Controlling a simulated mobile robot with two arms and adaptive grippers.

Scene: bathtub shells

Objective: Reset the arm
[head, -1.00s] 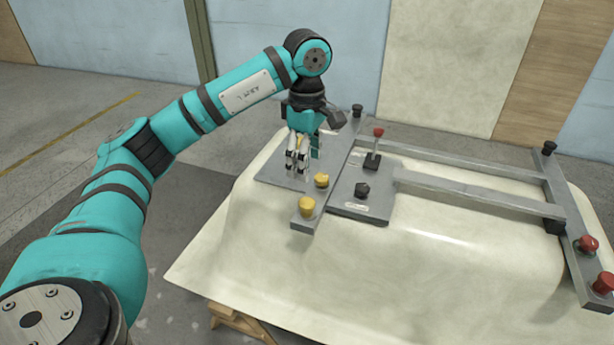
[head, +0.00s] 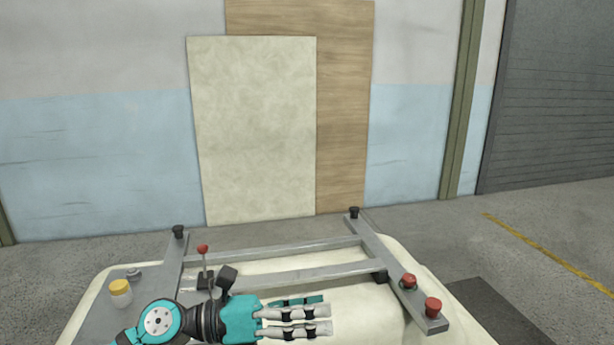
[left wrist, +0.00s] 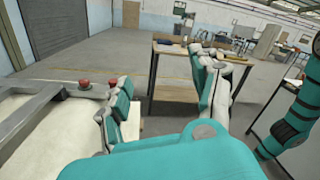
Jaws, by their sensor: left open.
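My left gripper (head: 326,314) is low in the head view, in front of the metal frame, its fingers pointing right. It is open and holds nothing. In the left wrist view its two fingers (left wrist: 160,95) are spread wide, with only floor and a table behind the gap. My left arm's wrist joint shows at the bottom of the head view; the rest of the arm is out of that view. My right gripper is not seen.
A pale bathtub shell (head: 405,338) carries a grey metal frame (head: 300,277) with red knobs (head: 433,306) and a red-topped lever (head: 203,260). A yellow-lidded jar (head: 120,293) stands at left. A wooden worktable (left wrist: 175,95) stands beyond open floor.

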